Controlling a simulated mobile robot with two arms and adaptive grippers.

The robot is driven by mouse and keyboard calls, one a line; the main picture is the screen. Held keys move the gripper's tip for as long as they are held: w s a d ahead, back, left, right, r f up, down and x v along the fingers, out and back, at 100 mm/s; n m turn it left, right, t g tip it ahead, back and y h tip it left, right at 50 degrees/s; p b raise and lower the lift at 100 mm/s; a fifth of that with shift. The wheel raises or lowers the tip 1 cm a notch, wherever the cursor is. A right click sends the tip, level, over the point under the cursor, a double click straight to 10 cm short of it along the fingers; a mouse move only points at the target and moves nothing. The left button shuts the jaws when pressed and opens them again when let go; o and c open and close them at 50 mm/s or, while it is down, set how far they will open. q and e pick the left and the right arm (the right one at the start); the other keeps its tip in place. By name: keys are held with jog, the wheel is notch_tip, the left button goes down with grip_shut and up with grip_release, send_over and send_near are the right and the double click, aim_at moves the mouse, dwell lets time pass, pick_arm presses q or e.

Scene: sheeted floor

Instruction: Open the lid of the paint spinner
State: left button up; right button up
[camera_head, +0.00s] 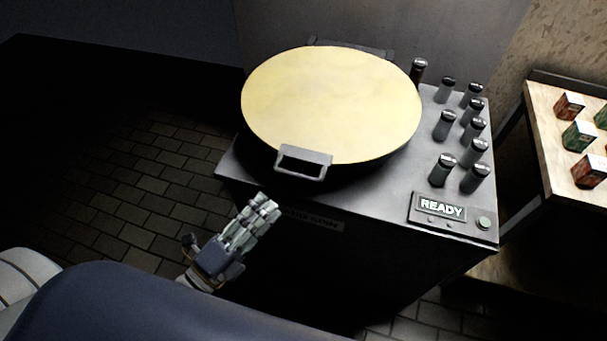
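The paint spinner (370,215) is a dark box-shaped machine with a round, pale yellow lid (330,105) on top. The lid lies flat and shut. A grey handle (304,160) sticks out from its front edge, and a hinge-like bracket (350,48) shows at its back edge. My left gripper (260,212), hand-shaped with several grey fingers, is in front of the machine, below and left of the handle and apart from it. Its fingers are extended, the thumb stands off to the side, and it holds nothing. My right gripper is out of view.
Several dark bottles (445,125) stand on the machine's top, right of the lid. A lit "READY" panel (441,207) with a round button (484,223) is at the front right corner. A wooden shelf (548,135) with small boxes stands right. Tiled floor (150,180) lies open left.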

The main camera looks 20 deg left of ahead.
aim_at(296, 174)
pick_arm(q)
jog(key=shift+p+x, duration=0.85)
jog(key=shift+x, duration=4.5)
grip_shut()
